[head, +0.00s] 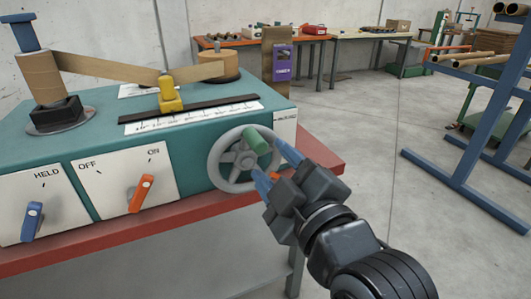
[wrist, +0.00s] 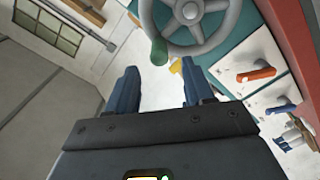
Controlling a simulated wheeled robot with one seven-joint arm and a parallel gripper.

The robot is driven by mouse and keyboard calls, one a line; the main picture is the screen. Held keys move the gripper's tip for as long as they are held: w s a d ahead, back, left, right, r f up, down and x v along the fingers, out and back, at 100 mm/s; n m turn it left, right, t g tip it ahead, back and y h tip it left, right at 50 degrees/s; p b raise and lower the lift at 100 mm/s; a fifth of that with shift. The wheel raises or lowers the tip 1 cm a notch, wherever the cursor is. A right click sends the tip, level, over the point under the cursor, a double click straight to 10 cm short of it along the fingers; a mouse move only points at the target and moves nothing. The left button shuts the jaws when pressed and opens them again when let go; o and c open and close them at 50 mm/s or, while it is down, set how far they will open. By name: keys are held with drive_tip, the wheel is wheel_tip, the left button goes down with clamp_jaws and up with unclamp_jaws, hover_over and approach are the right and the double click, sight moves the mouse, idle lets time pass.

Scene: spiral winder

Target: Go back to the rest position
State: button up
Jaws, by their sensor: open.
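My gripper (head: 277,168) is open, with blue fingertips, and sits just in front of the grey handwheel (head: 232,166) on the teal winder (head: 205,142). The wheel's green handle (head: 256,141) is close to the fingers in the head view. In the wrist view the gripper (wrist: 157,88) has nothing between its fingers, and the handwheel (wrist: 197,42) with its green handle (wrist: 159,51) lies beyond the fingertips. I cannot tell from the head view whether a finger touches the handle.
The winder has an orange switch (head: 141,193) at ON/OFF and a blue switch (head: 32,221) at HELD. It stands on a red-edged bench (head: 330,161). A blue rack (head: 462,178) with rolls stands at right. Open grey floor (head: 365,130) lies between.

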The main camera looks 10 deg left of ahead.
drive_tip(key=shift+v, duration=0.85)
drive_tip(key=s+d+f+m+t+h+p, duration=0.1)
drive_tip(key=s+d+f+m+h+p, duration=0.15)
drive_tip(key=s+d+f+m, duration=0.4)
drive_tip(key=s+d+f+m+h+p, duration=0.2)
drive_tip(key=s+d+f+m+h, duration=0.2)
drive_tip(key=s+d, duration=0.45)
drive_tip(key=s+d+r+m+h+p, duration=0.1)
drive_tip(key=s+d, duration=0.4)
drive_tip(key=s, duration=0.5)
drive_tip(key=s+d+r+m+g+h+p, duration=0.1)
drive_tip(key=s+d+m, duration=0.4)
drive_tip(key=s, duration=0.5)
wheel_tip(320, 180, up, 2)
drive_tip(key=shift+s+h+p, duration=0.2)
drive_tip(key=shift+h+p, duration=0.55)
drive_tip(key=shift+p, duration=0.2)
drive_tip(key=shift+d+m, duration=0.15)
drive_tip(key=shift+m, duration=0.1)
